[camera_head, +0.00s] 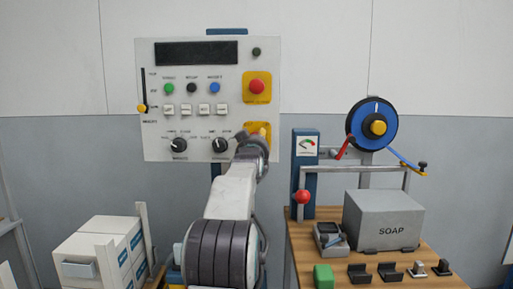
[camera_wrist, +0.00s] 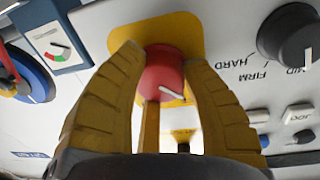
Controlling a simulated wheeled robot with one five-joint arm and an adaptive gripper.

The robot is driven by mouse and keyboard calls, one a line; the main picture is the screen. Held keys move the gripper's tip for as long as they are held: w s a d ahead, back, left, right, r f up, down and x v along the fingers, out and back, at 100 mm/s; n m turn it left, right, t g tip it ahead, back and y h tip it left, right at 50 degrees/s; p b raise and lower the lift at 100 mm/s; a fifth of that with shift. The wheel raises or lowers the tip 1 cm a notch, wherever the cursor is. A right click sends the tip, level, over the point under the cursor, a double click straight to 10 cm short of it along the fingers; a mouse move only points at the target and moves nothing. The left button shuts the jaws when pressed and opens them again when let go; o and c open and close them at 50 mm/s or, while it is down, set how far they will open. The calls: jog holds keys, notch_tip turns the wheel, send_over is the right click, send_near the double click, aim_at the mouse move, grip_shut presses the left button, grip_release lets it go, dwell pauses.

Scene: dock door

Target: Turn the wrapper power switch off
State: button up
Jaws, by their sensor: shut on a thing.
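In the wrist view, a round red knob (camera_wrist: 165,75) with a white pointer line sits on a yellow plate (camera_wrist: 185,28); it looks like the power switch. The pointer line slants toward the lower right in this view. In the head view, my gripper (camera_head: 256,146) is at the lower right of the control panel (camera_head: 215,60), in front of the lower yellow plate (camera_head: 258,128). The knob is hidden there behind my gripper and wrist. I cannot read an on or off label.
A red button (camera_head: 257,87) on another yellow plate is just above. A black dial (camera_head: 220,145) is close to the left of my gripper. White boxes (camera_head: 95,255) stand lower left.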

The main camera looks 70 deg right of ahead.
jog(key=shift+r, duration=0.2)
jog(key=o, duration=0.8)
jog(key=shift+c, duration=0.2)
jog(key=o, duration=0.5)
jog(key=shift+d+f, duration=0.1)
jog(key=shift+f, duration=0.05)
jog(key=shift+c, duration=0.2)
jog(key=v, duration=1.2)
jog(key=shift+w+f, duration=0.1)
